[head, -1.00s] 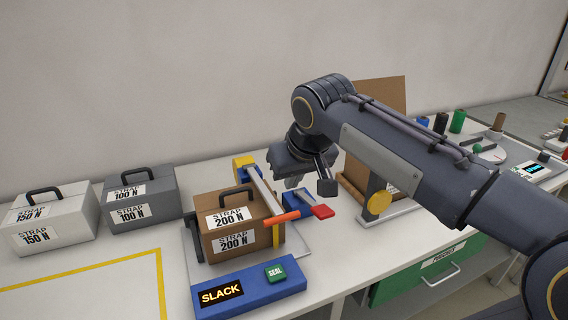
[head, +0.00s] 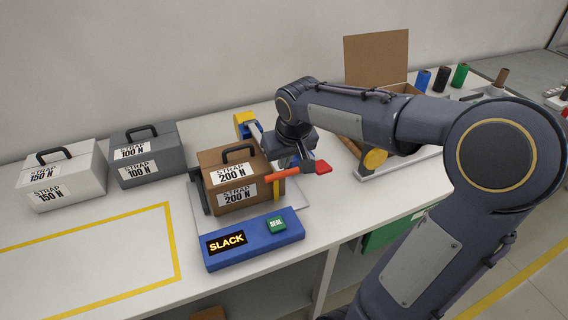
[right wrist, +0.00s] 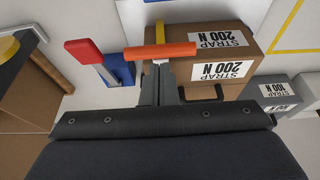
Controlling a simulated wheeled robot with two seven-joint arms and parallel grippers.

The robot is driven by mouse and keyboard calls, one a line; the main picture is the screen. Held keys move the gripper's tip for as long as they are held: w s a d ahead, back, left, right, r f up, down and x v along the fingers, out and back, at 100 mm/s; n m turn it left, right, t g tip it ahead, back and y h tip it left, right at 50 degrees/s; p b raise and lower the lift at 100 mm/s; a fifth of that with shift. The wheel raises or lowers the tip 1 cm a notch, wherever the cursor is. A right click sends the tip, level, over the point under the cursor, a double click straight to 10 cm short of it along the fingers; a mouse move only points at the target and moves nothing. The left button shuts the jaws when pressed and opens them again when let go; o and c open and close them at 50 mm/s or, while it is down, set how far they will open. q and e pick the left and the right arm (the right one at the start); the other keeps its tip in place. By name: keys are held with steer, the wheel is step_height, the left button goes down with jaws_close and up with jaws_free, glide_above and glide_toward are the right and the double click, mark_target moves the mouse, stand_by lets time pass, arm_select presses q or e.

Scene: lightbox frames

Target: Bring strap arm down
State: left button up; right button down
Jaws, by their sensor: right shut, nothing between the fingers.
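The handle sits raised beside the box's upper right edge. My right gripper (head: 308,155) is shut and empty, just behind and right of the handle. In the right wrist view its fingertips (right wrist: 161,68) point at the middle of the orange handle (right wrist: 160,51); I cannot tell whether they touch. My left gripper is out of view.
A red-tipped lever (head: 323,167) stands close to my right gripper. A blue panel (head: 254,256) in front reads SLACK and has a green SEAL button (head: 277,223). Grey (head: 145,172) and white (head: 62,190) strap boxes stand left. An open cardboard box (head: 376,62) stands behind right.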

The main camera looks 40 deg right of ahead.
mark_target(284, 176)
steer(key=shift+s+x, duration=0.2)
steer(key=shift+x, duration=0.9)
steer(key=f+b, duration=0.2)
steer(key=shift+s+a+f, duration=0.1)
steer(key=shift+s+f, duration=0.1)
steer(key=shift+f, duration=0.05)
steer(key=shift+s, duration=0.15)
